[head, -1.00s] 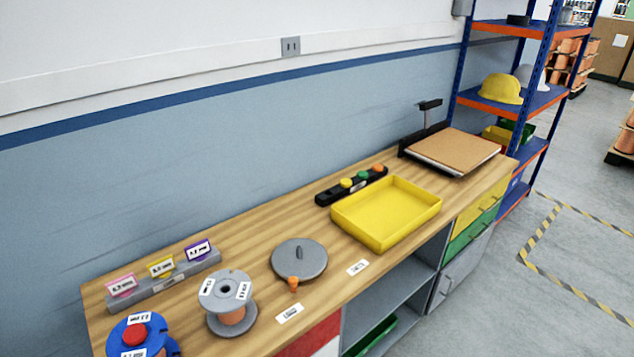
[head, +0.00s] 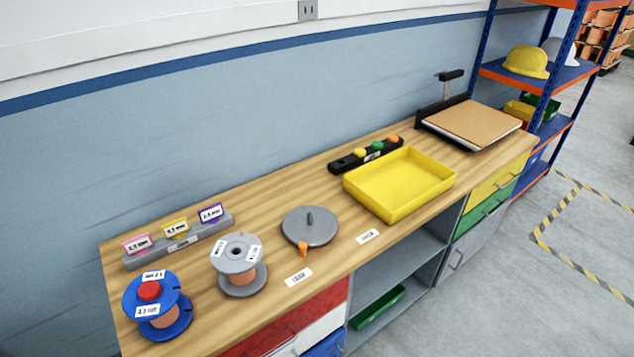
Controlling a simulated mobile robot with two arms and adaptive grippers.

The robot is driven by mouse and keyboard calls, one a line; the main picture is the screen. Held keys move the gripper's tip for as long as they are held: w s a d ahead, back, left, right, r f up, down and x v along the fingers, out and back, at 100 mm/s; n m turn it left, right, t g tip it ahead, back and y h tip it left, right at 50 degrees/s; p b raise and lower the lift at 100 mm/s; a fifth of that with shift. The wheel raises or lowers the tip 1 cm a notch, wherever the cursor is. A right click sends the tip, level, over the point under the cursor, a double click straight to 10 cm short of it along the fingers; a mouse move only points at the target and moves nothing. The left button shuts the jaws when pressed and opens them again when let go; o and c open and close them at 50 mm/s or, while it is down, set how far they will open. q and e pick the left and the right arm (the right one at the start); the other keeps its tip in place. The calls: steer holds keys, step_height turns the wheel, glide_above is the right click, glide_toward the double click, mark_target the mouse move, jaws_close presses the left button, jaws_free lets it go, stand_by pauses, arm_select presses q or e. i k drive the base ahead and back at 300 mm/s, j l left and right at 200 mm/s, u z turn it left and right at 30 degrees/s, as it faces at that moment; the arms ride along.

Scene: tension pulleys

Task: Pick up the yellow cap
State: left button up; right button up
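The strip lies just behind a yellow tray (head: 392,212). Neither of my grippers shows in the head view.
The wooden bench (head: 190,290) runs along the wall. A blue spool (head: 150,291), a grey spool (head: 238,250) and a grey disc (head: 309,224) with an orange piece stand on its left half. A cardboard-coloured board (head: 473,122) lies at the right end, near the shelf rack (head: 497,72).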

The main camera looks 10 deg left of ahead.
mark_target(359, 152)
steer(key=l+u, duration=0.1)
steer(key=u, duration=0.55)
steer(key=l+u, duration=0.3)
steer(key=l, duration=0.2)
steer(key=l+u, duration=0.3)
steer(key=l, duration=0.25)
steer(key=k+l+u, duration=0.1)
steer(key=l+u, duration=0.25)
steer(key=l, duration=0.15)
steer(key=k+l+u, duration=0.15)
steer(key=l+u, duration=0.15)
steer(key=l, duration=0.2)
